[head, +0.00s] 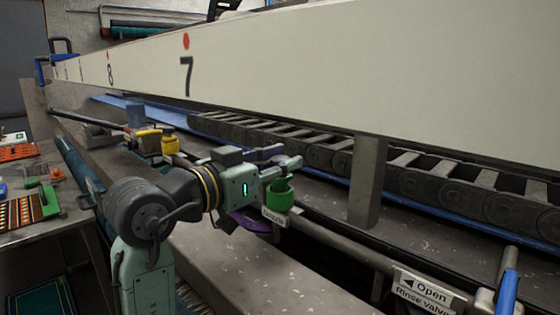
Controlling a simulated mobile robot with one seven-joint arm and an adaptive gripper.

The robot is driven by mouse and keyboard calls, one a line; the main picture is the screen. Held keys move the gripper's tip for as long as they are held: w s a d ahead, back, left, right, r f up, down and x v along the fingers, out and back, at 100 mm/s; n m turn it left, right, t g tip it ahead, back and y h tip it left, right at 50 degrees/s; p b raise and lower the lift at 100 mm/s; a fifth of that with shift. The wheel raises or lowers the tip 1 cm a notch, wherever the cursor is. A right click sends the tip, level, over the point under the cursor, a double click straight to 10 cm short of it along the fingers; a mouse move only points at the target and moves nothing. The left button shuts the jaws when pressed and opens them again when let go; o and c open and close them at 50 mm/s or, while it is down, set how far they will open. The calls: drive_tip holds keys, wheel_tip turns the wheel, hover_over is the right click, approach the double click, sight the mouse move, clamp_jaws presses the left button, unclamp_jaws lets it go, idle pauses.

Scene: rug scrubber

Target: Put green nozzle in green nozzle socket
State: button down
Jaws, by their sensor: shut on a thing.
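My gripper (282,163) is at the middle of the view, reaching right over the grey rail, directly above a green ring-shaped cup (280,197). I take the cup to be the green nozzle socket. It is fixed by the rail above a small white label. My gripper is shut on a small green piece (270,173), which I take to be the green nozzle. The fingers hide most of it. The piece is right at the cup's upper edge. I cannot tell whether it touches the cup or is inside it.
A yellow cup (170,145) is farther along the rail. A purple part (252,222) is below my gripper. A grey post (367,182) and a blue-handled valve (507,292) stand to the right. A cluttered table (62,231) is at left. A long numbered white beam (330,75) runs overhead.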

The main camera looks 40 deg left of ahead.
drive_tip(key=shift+f, duration=0.35)
drive_tip(key=c, duration=1.3)
unclamp_jaws()
drive_tip(key=shift+d, duration=0.1)
drive_tip(key=shift+s+a+r+p, duration=0.1)
drive_tip(key=shift+a+r+p, duration=0.25)
drive_tip(key=shift+r+p, duration=0.3)
drive_tip(key=s+b, duration=0.4)
drive_tip(key=s, duration=0.8)
drive_tip(key=shift+s, duration=0.1)
drive_tip(key=shift+r, duration=0.1)
